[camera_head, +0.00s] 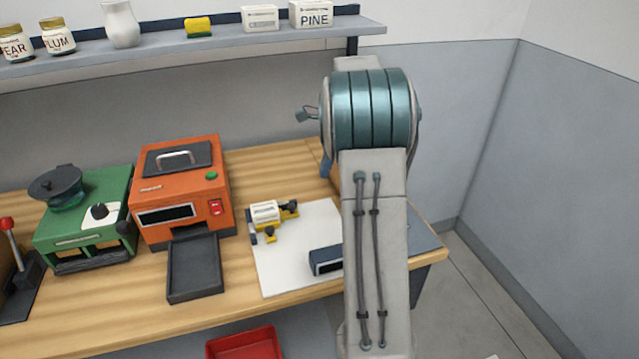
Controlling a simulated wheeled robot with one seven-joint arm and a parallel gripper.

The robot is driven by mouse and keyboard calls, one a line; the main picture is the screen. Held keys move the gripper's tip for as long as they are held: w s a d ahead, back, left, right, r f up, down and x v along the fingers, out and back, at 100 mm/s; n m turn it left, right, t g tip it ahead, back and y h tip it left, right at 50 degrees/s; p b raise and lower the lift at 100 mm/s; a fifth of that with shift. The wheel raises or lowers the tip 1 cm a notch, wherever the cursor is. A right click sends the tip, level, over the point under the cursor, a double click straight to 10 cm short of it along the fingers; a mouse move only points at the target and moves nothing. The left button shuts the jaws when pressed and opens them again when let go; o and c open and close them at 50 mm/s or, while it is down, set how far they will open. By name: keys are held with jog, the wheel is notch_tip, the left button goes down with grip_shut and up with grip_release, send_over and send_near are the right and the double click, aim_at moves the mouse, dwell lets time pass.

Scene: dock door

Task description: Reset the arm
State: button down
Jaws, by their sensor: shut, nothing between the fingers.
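My arm rises in the right half of the head view, a pale grey link with two dark cables below a large ribbed teal joint. The arm stands in front of the right end of the wooden workbench (275,164) and hides part of it. A small part juts out to the left of the teal joint, and I cannot tell what it is. My gripper cannot be made out in this view.
On the bench stand a green machine (85,232), an orange machine (160,178) with a dark tray (194,270), and a white mat (290,278) bearing a yellow-and-white device (264,213). A loaded shelf (160,52) runs above. A red bin (245,343) is below.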

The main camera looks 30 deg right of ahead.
jog(key=shift+r, duration=0.7)
